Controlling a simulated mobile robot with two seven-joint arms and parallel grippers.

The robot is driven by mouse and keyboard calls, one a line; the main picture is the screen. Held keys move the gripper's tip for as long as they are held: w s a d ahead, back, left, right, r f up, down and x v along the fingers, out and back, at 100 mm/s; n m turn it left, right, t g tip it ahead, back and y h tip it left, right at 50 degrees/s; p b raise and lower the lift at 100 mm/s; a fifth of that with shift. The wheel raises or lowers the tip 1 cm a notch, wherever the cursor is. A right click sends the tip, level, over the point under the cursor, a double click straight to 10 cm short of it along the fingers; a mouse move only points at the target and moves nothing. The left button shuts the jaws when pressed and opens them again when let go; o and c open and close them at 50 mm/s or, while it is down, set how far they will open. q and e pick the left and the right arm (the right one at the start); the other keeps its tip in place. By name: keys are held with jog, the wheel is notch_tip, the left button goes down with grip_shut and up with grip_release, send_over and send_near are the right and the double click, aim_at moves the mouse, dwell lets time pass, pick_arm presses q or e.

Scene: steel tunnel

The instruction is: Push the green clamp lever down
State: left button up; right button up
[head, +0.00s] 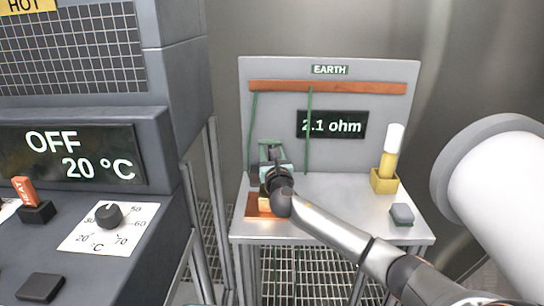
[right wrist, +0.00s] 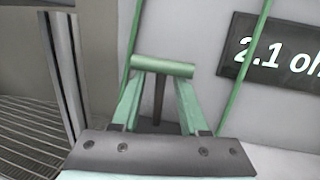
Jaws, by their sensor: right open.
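The clamp lever ends in a green crossbar handle (right wrist: 162,67) on a dark post, seen in the right wrist view. In the head view the green lever (head: 270,143) shows above my gripper, at the left of the grey earth bench (head: 335,228). My right gripper (head: 272,160) is at the lever and hides much of the clamp. In the right wrist view its two pale green fingers (right wrist: 160,84) are apart, with the post between them in the picture and the crossbar just past their tips. I cannot tell whether they touch. My left gripper is not in view.
A display (head: 332,124) reads 2.1 ohm on the back panel. A yellow holder (head: 385,181) with a white-topped cylinder and a grey block (head: 402,214) stand at the bench's right. A copper-coloured plate (head: 257,206) lies below my gripper. A heater console (head: 100,240) stands at left.

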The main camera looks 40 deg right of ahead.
jog(key=v, duration=1.2)
jog(key=shift+s+p, duration=0.15)
jog(key=shift+p, duration=0.2)
